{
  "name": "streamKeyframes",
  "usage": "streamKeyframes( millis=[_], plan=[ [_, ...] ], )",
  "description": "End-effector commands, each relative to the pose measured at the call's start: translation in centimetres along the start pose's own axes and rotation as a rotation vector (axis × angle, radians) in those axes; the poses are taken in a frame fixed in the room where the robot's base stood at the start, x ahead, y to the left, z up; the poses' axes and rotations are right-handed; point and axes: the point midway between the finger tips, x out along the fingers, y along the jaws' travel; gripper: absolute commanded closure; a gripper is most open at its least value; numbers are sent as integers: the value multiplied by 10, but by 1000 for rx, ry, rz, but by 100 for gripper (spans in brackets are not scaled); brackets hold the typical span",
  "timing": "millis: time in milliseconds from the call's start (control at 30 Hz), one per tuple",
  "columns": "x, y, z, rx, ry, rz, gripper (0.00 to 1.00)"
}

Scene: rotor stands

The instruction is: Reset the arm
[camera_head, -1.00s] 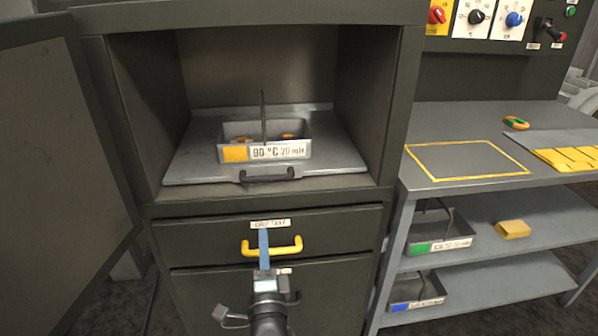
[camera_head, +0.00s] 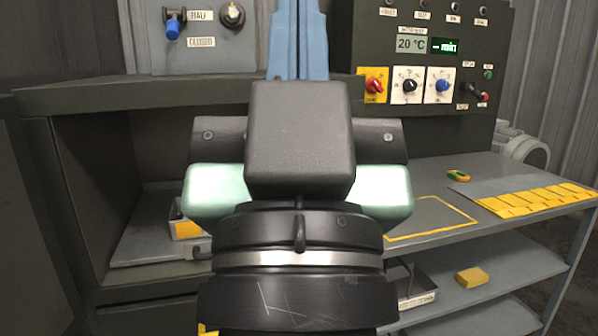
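My gripper (camera_head: 298,40) is raised large in front of the camera, its blue fingers pointing up past the top edge of the view. The fingers look close together, but their tips are cut off by the frame, so I cannot tell whether they are open or shut. My wrist and the gripper's body hide the middle of the cabinet.
The open cabinet (camera_head: 95,165) holds a tray (camera_head: 150,240) with a labelled metal bin (camera_head: 185,228), mostly hidden. At the right are a grey bench (camera_head: 490,170), a yellow block (camera_head: 471,277) on its shelf, and a control panel (camera_head: 425,60) with knobs. The bench top is mostly free.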

Motion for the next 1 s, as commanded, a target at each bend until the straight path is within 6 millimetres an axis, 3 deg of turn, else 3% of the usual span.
streamKeyframes(
  millis=[33,267,700,1000],
  plan=[
    [6,2,-20,-35,16,4,100],
    [49,0,-56,-25,8,2,100],
    [141,-3,-143,-23,7,0,100],
    [162,-3,-164,-23,7,0,100]
  ],
)
